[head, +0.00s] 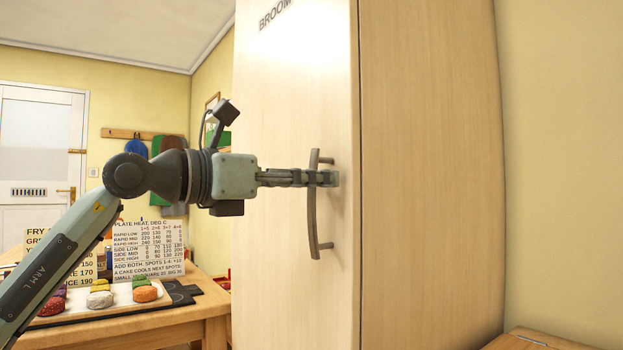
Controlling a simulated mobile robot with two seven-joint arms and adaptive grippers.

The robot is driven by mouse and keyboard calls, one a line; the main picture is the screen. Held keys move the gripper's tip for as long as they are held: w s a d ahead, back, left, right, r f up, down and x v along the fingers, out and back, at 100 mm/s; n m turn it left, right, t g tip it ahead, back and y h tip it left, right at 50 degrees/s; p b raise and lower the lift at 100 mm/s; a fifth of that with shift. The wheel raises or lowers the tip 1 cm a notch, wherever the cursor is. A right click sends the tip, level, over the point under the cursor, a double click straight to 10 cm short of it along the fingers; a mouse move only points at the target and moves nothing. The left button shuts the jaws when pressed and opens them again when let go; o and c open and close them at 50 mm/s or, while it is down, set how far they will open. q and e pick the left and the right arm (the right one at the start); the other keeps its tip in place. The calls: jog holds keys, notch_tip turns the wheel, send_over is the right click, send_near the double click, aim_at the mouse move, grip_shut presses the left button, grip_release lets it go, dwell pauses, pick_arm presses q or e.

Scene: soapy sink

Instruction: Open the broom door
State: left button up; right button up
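The broom door (275,90) is a tall pale wood panel marked "BROOM" at its top. It looks closed, with its edge against the cabinet side. A grey, slightly bowed vertical handle (312,222) stands off the door near its right edge. My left gripper (326,178) reaches in from the left, with its fingers level across the upper part of the handle and their tips just past the bar. The fingers are seen edge-on and overlap the handle, so I cannot tell whether they are closed on it. My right gripper is out of view.
The cabinet's plain side (430,170) fills the right middle. At the left, a wooden table (190,333) holds a tray of colourful cakes (145,294) and a plate-heat sign (148,248). A white door (35,140) is at the far left. A wooden surface (540,341) shows at lower right.

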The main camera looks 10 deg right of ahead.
pick_arm(q)
grip_shut()
jog(key=shift+a, duration=0.1)
dwell(0.5)
